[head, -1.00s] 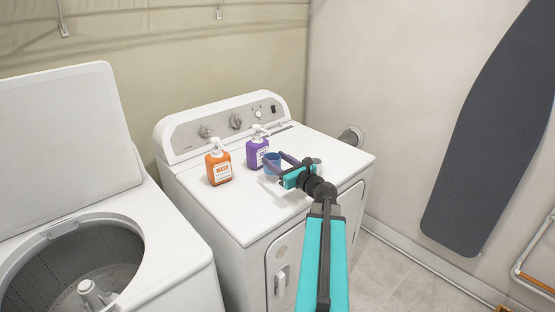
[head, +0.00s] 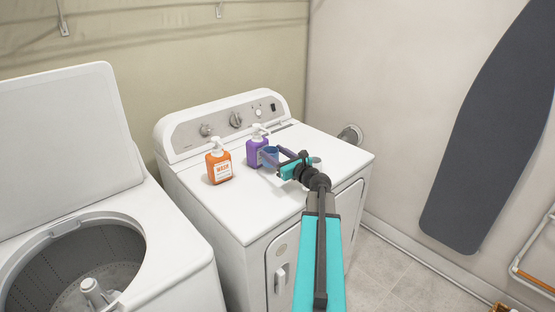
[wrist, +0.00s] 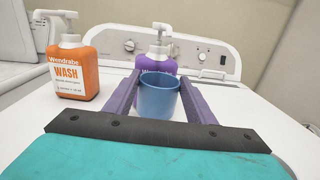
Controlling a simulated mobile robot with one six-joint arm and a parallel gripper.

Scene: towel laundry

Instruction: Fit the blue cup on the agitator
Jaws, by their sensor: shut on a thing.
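The blue cup (head: 271,151) is between the fingers of my gripper (head: 271,156), above the dryer top and in front of the purple bottle. In the wrist view the cup (wrist: 159,98) stands upright, with the two purple fingers of my gripper (wrist: 159,92) shut on its left and right sides. The agitator (head: 92,289) is a pale post inside the open washer tub, at the lower left of the head view, well away from the cup.
An orange pump bottle (head: 219,164) and a purple pump bottle (head: 256,149) stand on the white dryer (head: 238,205), close to the cup. The washer lid (head: 65,150) is up. A small grey round thing (head: 316,161) shows beside my arm. The dryer's front left is clear.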

